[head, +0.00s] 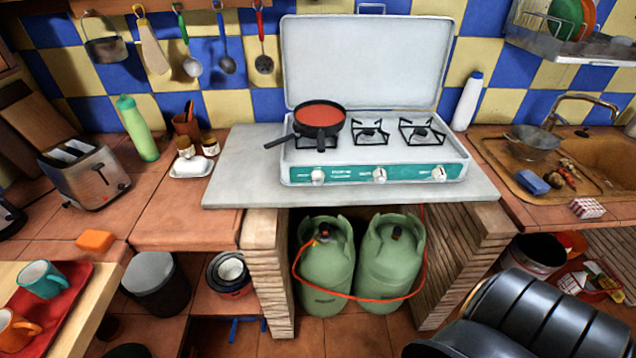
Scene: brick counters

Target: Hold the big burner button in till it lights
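A white gas stove (290,160) with its lid (365,60) raised stands on a grey slab. Its teal front panel (345,175) carries three white knobs: a left knob (317,176), a middle knob (379,175) and a right knob (438,173). A black pan (319,115) of red sauce sits over the left burner, its handle pointing left. The middle burner (370,132) and the right burner (422,131) are bare, and I see no flame on them. The pan hides the left burner. I cannot tell which burner is the big one. Neither gripper shows.
Two green gas bottles (388,265) stand below the slab (245,180), joined by an orange hose. A toaster (88,172), a green bottle (138,128) and a butter dish (191,167) stand left. A white bottle (467,102) stands right of the stove. The slab's front strip is clear.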

